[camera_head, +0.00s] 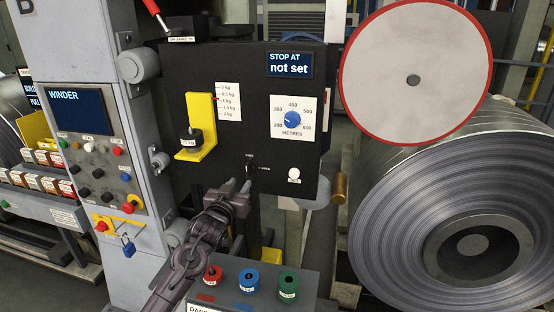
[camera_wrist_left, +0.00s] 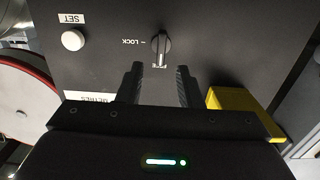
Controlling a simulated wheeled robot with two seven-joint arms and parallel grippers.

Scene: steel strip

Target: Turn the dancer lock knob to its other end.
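The dancer lock knob (camera_head: 251,167) is a small black lever knob low on the black panel. In the left wrist view, which is upside down, the knob (camera_wrist_left: 161,46) stands upright in line with a small label at its lower end. The LOCK mark (camera_wrist_left: 127,42) is off to its left side there. My left gripper (camera_head: 240,185) is just below and left of the knob in the head view. In the left wrist view its two fingers (camera_wrist_left: 160,72) are apart, with the knob just beyond and between the tips, seemingly untouched. My right gripper is not in view.
A white SET button (camera_head: 294,175) and METRES dial (camera_head: 292,119) are on the same panel. A yellow bracket (camera_head: 204,110) with a weight juts out left. Red, blue and green knobs (camera_head: 248,280) stand below. A large steel coil (camera_head: 450,220) is at right.

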